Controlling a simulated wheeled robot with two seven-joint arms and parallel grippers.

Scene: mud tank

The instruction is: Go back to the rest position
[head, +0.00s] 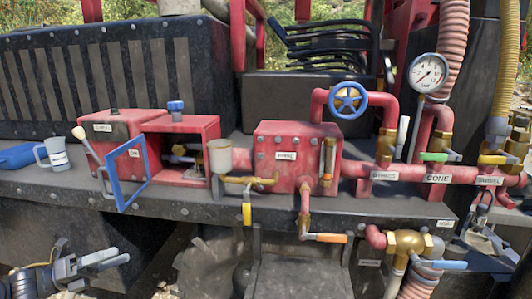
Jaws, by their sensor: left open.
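My left gripper (108,260) is low at the left of the head view, in front of and below the shelf edge. Its two pale fingers point right and are apart, with nothing between them. It is clear of the red boxes and the cup above it. My right gripper does not show in the head view.
A dark metal shelf (230,210) holds a red box with an open blue-framed door (126,181), a grey cup (56,153) and a red valve box (283,155). A blue handwheel (348,100), gauge (428,73) and red pipes stand at right. Several coloured levers stick out forward.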

